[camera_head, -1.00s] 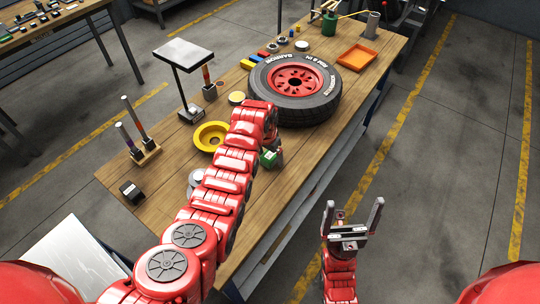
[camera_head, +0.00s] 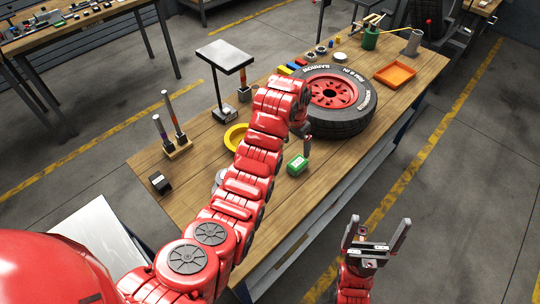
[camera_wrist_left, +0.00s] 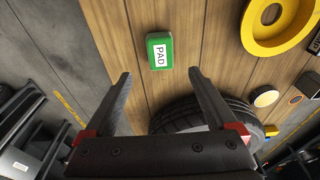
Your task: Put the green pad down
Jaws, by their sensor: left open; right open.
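The green pad (camera_head: 297,165) lies on the wooden table near its front edge. In the left wrist view the pad (camera_wrist_left: 160,51) shows a white label reading PAD and lies beyond the fingertips, apart from them. My left gripper (camera_wrist_left: 160,82) is open and empty above the table; in the head view my left gripper (camera_head: 305,143) is partly hidden by its own arm, just above the pad. My right gripper (camera_head: 378,232) is open and empty, off the table at the lower right.
A tyre on a red rim (camera_head: 334,97) lies right behind the pad. A yellow ring (camera_head: 234,137) is to the left, partly behind my arm. An orange tray (camera_head: 395,74) sits at the far right. Bare wooden tabletop (camera_head: 315,181) lies in front of the pad.

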